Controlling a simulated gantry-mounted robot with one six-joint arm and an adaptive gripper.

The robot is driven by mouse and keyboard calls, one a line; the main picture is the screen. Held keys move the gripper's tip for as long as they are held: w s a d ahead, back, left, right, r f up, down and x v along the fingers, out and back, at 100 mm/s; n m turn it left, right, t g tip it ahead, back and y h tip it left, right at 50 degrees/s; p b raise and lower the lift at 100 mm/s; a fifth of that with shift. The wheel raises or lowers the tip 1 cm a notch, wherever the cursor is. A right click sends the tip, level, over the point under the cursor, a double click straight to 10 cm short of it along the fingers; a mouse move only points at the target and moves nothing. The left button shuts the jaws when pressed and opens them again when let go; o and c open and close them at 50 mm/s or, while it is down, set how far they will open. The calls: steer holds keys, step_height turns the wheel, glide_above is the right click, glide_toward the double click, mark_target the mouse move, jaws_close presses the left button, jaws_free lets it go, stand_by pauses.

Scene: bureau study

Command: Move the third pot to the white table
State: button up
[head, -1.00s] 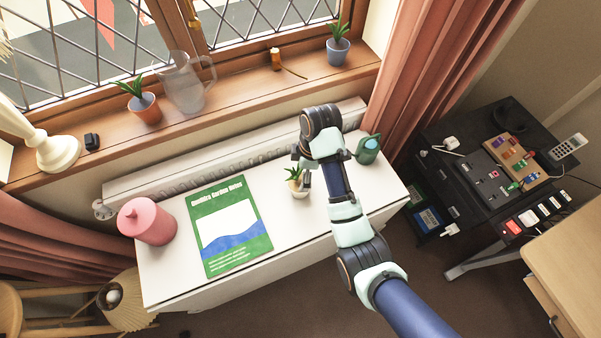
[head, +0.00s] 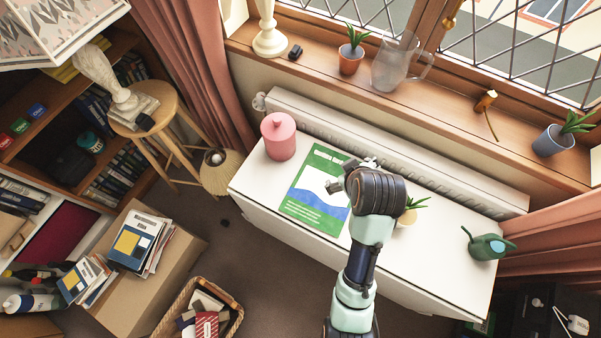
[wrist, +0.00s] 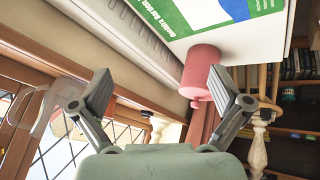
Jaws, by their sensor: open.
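A cream pot with a small green plant (head: 407,215) stands upright on the white table (head: 440,262), partly hidden behind my wrist. A terracotta pot with a plant (head: 351,60) and a blue-grey pot with a plant (head: 553,141) stand on the windowsill. My gripper (head: 342,183) is over the white table near the green booklet, left of the cream pot. In the wrist view my gripper (wrist: 160,78) is open, with nothing between its fingers.
A pink lidded canister (head: 278,137) stands at the table's left end, beside the green booklet (head: 306,212). A green watering can (head: 487,243) stands at the right end. A glass jug (head: 398,62) and a white lamp base (head: 269,32) are on the sill. The table's right half has free room.

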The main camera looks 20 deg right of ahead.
steer(key=a+r+m+t+y, duration=0.1)
steer(key=a+r+t, duration=0.2)
steer(key=a+r, duration=0.3)
steer(key=s+a+r+m+t+y, duration=0.1)
steer(key=a+r+t, duration=0.2)
steer(key=a+r, duration=0.4)
steer(key=a, duration=0.8)
steer(key=shift+a+t, duration=0.25)
steer(key=shift+t, duration=0.15)
steer(key=shift+s+r, duration=0.1)
step_height(320, 180, up, 18)
steer(key=p, duration=1.8)
steer(key=shift+r+p, duration=0.25)
steer(key=shift+p, duration=0.15)
steer(key=shift+d, duration=0.1)
